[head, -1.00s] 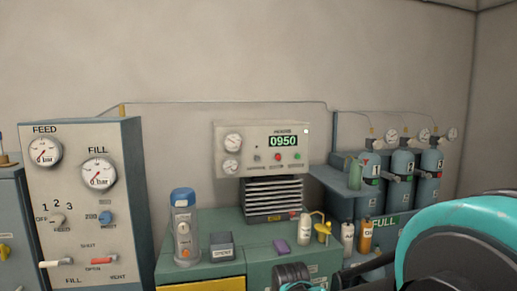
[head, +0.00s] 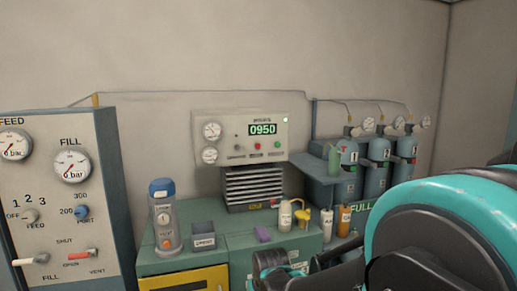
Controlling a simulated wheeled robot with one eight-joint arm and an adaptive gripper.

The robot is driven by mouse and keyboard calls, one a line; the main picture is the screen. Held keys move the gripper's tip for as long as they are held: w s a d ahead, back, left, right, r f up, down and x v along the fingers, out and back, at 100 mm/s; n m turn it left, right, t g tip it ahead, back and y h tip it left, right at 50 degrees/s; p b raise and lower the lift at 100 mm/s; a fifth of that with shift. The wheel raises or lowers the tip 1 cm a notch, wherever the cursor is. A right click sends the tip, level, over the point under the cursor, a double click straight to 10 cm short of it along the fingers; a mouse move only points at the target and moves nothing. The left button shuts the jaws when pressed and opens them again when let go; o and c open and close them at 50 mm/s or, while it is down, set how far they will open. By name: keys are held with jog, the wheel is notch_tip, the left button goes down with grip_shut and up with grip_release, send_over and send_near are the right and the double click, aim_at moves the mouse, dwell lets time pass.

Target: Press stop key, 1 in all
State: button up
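A pale control panel (head: 227,130) stands at the middle back, with a green display reading 0950, two round gauges on its left and a row of small controls. A red button (head: 257,146) sits below the display and a green one (head: 277,144) to its right. The small labels are too blurred to read, so I cannot tell which control is the stop key. My arm fills the lower right, and a dark and teal part of it reaches over the front of the bench. No gripper fingers show. Nothing of my arm touches the panel.
A grey-blue feed and fill cabinet (head: 112,200) stands at the left. The green bench (head: 190,235) bears a blue-capped cylinder (head: 163,215), a dark box (head: 204,236), a purple block (head: 263,234) and small bottles. Grey-blue gas cylinders (head: 376,178) stand at the right behind my arm.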

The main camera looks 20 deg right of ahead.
grip_shut()
dwell(1.2)
